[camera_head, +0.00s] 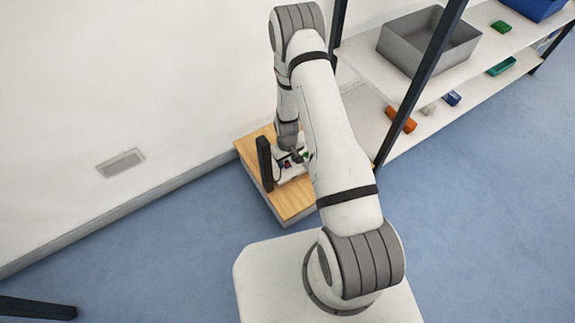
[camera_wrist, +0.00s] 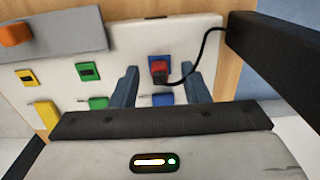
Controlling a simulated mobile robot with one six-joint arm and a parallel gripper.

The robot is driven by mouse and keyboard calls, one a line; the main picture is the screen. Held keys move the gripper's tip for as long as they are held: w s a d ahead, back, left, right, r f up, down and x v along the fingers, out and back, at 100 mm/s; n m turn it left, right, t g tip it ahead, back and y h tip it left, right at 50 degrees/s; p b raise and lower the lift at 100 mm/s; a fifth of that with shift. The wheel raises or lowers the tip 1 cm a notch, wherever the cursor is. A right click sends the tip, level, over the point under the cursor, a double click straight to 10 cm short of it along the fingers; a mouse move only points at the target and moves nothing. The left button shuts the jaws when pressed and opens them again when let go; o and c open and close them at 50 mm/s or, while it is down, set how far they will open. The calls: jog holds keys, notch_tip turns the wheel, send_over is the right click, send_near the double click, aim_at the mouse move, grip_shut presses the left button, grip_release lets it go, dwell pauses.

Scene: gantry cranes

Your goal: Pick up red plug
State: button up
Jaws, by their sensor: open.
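The red plug (camera_wrist: 159,73) sits at the blue socket (camera_wrist: 158,59) in the upper row of a white panel (camera_wrist: 205,40). A black cable (camera_wrist: 205,50) curves from it up to the right. My gripper (camera_wrist: 163,82) is open, with one blue-grey finger on each side of the plug in the wrist view. The plug appears between the fingertips, not gripped; I cannot tell how deep the fingers reach. In the head view my arm covers most of the panel (camera_head: 292,172), and the plug is too small to make out surely.
A black post (camera_wrist: 275,50) stands close on the right in the wrist view. Green (camera_wrist: 88,71) and yellow (camera_wrist: 26,77) sockets lie left of the plug. The panel rests on a wooden-topped base (camera_head: 255,150) by the wall. A shelf (camera_head: 480,65) stands to the right.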

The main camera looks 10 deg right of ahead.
jog(key=shift+r, duration=0.1)
jog(key=shift+c, duration=0.3)
grip_shut()
